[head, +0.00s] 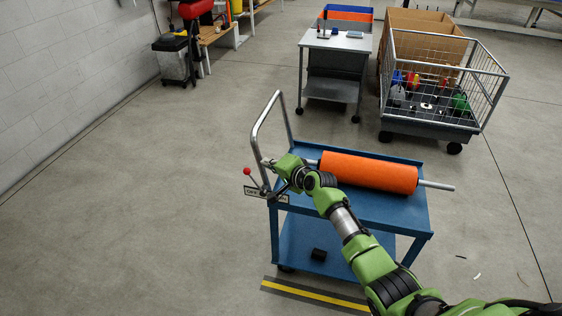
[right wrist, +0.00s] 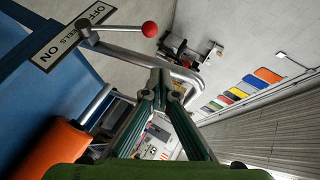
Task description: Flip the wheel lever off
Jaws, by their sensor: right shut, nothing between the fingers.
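The wheel lever is a metal rod with a red ball knob (head: 247,171), mounted on the blue cart (head: 404,212) beside a label plate (head: 280,198) marked OFF, WHEELS, ON. The rod leans left, toward the OFF end. In the right wrist view the knob (right wrist: 149,29) is at top centre and the plate (right wrist: 75,36) at upper left. My right gripper (head: 267,163) is shut and empty, by the cart's handle, right of the knob and apart from it. Its fingertips (right wrist: 168,86) overlap the handle tube in the wrist view; contact is unclear. My left gripper is out of view.
An orange roll (head: 368,172) on a metal shaft lies on the cart's top. The cart's tube handle (head: 258,123) rises close to my gripper. A grey table (head: 336,42) and a wire cage trolley (head: 432,125) stand behind. Floor left of the cart is clear.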

